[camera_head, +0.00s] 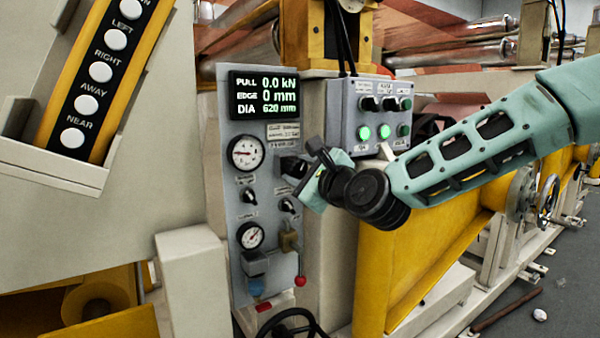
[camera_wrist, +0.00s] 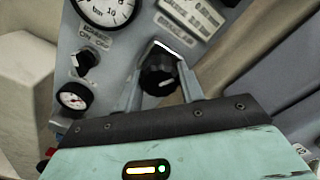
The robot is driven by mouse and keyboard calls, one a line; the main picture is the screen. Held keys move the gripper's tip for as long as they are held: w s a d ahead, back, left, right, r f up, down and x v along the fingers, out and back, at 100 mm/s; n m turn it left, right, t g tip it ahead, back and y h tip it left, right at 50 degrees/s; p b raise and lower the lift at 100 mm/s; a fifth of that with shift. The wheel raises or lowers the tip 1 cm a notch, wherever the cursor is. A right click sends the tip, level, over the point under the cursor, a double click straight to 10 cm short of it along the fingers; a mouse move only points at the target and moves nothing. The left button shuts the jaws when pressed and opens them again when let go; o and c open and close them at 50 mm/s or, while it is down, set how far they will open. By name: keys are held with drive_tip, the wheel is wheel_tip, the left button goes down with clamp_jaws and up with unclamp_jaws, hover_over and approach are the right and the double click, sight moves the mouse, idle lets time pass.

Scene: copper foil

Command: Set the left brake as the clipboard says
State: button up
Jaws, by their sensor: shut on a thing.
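A grey control panel (camera_head: 226,200) stands left of centre in the head view. My gripper (camera_head: 293,166) is at its right side, just below a label plate. In the wrist view, my gripper's fingers (camera_wrist: 160,92) stand on either side of a black rotary knob (camera_wrist: 158,72) and are shut on it. A light line shows on the knob's face. No clipboard is in view.
The display (camera_head: 264,95) reads PULL 0.0 kN, EDGE 0 mm, DIA 620 mm. Two more knobs (camera_head: 250,197) (camera_head: 287,205), a lower gauge (camera_head: 251,236) and a red-balled lever (camera_head: 300,281) sit below. A grey button box (camera_head: 368,117) with green lights stands close behind my wrist.

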drive_tip(key=shift+m, duration=0.6)
drive_tip(key=o, duration=1)
drive_tip(key=p+v, duration=0.2)
drive_tip(key=v, duration=1.5)
drive_tip(key=shift+s+d+p, duration=0.15)
drive_tip(key=shift+d+p, duration=0.05)
drive_tip(key=shift+p, duration=0.2)
drive_tip(key=shift+f, duration=0.1)
